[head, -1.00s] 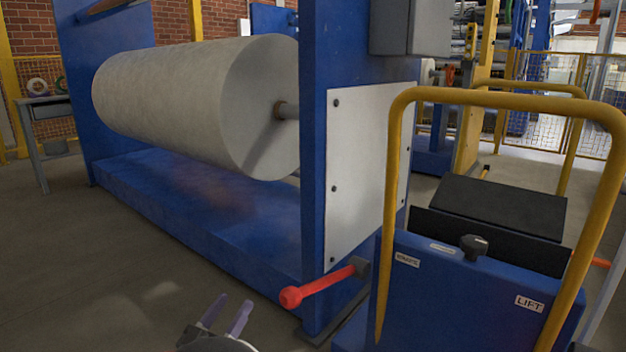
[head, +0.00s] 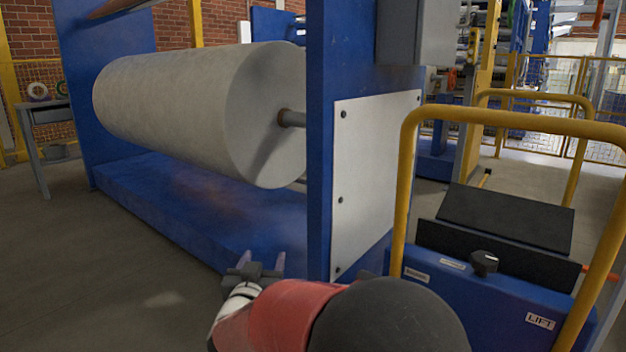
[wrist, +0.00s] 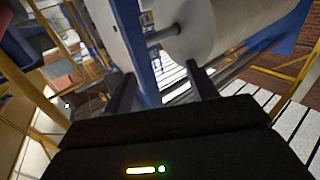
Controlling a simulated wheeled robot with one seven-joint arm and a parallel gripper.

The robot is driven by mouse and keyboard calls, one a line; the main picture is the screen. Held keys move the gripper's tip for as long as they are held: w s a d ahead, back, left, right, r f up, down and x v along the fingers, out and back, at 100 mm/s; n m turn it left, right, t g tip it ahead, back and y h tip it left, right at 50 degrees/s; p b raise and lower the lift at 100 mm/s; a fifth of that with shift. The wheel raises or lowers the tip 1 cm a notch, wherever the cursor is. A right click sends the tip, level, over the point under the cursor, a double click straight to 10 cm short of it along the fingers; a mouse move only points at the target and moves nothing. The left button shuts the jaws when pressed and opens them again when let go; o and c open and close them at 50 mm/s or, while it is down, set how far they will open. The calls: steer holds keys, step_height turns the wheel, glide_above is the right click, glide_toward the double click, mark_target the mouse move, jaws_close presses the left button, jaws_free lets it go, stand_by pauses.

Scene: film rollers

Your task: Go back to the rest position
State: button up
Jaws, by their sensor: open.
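My gripper (head: 262,266) shows low in the head view, in front of the blue base of the roller stand. In the wrist view my gripper (wrist: 158,85) has its two dark fingers apart, with nothing between them. My red and dark arm crosses the bottom middle of the head view. The large pale roll (head: 190,105) hangs level on its shaft in the blue stand (head: 335,60). The roll also shows at the top of the wrist view (wrist: 215,30). The stand's red-knobbed lever, seen earlier, is hidden in the head view, behind my arm.
A blue lift cart (head: 500,300) with a yellow handle frame (head: 405,180) and a black knob stands close at the right. A grey side table (head: 40,115) is at the far left. Open floor (head: 60,270) lies at the front left.

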steer(key=s+d+r+n+g+y+p, duration=0.2)
steer(key=s+d+r+g+y+p, duration=0.3)
steer(key=d+r, duration=0.4)
steer(key=s+d+f+g+h+p, duration=0.1)
steer(key=s+d+f+g, duration=0.1)
steer(key=s+d, duration=0.6)
steer(key=s+d+f+m+g+h+p, duration=0.1)
steer(key=s+d+g, duration=0.4)
steer(key=s, duration=1.2)
steer(key=d+f+h, duration=0.1)
steer(key=d, duration=0.3)
steer(key=shift+g, duration=0.3)
